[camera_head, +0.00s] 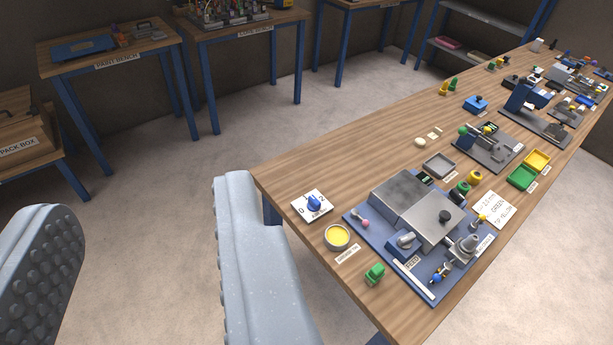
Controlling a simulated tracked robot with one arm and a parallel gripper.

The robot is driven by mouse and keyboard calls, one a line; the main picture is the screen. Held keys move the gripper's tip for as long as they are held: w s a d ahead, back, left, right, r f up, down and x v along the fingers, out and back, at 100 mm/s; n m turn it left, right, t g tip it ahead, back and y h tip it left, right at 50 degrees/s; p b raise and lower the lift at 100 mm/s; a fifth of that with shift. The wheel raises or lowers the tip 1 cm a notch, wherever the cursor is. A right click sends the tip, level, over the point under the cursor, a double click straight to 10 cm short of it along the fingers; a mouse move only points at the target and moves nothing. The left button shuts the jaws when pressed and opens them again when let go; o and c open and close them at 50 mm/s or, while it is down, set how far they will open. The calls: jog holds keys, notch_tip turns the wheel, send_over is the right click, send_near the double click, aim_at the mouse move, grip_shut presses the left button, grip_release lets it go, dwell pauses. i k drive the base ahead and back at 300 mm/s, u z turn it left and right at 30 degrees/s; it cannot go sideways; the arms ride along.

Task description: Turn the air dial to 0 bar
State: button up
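The air dial is a blue knob (314,203) on a white plate (303,213) near the left edge of the long wooden table. The plate shows a 0 at its left and a 2 at its right; a small label at its front is too small to read surely. Which way the knob points is hard to tell. My gripper (148,195) is open, its two grey studded fingers far apart with nothing between them. The right finger is nearest the dial, to its left in the picture, and they look apart.
A paint bench (110,50) and pack box (25,135) stand at left.

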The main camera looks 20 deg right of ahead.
aim_at(313, 204)
jog(key=z, duration=0.4)
jog(key=i, duration=0.8)
jog(key=z, duration=0.65)
